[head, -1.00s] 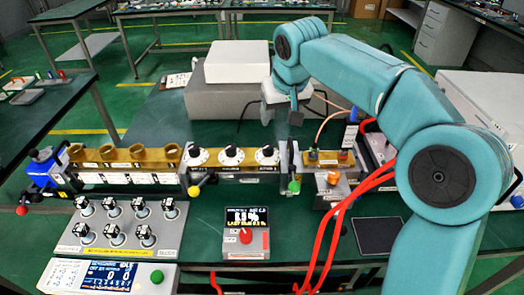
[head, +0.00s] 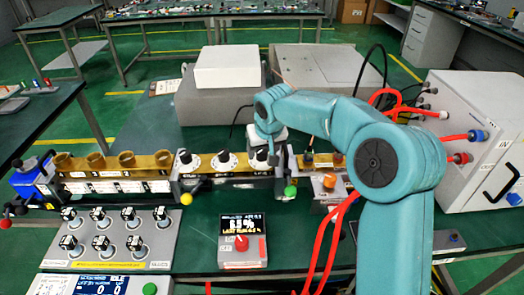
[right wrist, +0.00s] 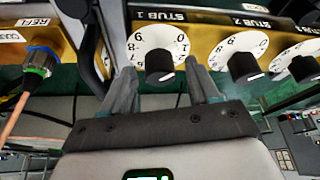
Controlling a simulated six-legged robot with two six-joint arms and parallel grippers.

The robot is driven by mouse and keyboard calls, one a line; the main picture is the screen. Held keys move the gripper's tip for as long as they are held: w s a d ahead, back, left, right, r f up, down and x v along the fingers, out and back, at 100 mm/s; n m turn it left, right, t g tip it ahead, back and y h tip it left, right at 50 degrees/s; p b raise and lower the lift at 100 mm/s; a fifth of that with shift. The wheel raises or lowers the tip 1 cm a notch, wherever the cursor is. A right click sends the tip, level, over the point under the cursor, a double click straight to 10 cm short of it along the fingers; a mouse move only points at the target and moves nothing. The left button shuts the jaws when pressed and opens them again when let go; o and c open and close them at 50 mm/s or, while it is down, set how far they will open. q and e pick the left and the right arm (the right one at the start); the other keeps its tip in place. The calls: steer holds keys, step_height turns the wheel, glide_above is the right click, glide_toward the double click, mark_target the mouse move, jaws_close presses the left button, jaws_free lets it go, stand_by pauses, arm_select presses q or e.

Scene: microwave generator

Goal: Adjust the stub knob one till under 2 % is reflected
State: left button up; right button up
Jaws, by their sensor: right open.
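The stub 1 knob (right wrist: 160,66) is a black knob on a white numbered dial, labelled STUB 1 in the right wrist view. In the head view its dial (head: 260,160) is the rightmost of three on a brass waveguide. My right gripper (right wrist: 161,84) is open, with one grey finger on each side of the knob's lower part; I cannot tell whether they touch it. In the head view the right gripper (head: 268,143) is just above and behind this dial. A small display (head: 241,225) shows a percentage that looks like 8.5, but is blurred. My left gripper is out of view.
The stub 2 knob (right wrist: 243,67) stands close beside, with a third dial beyond. Red cables (head: 325,245) run in front.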

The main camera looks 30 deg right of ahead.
steer(key=shift+w+d+f, duration=0.15)
steer(key=shift+w+f, duration=0.15)
steer(key=shift+f, duration=0.3)
steer(key=shift+s+r, duration=0.1)
steer(key=shift+c, duration=0.2)
steer(key=c, duration=1)
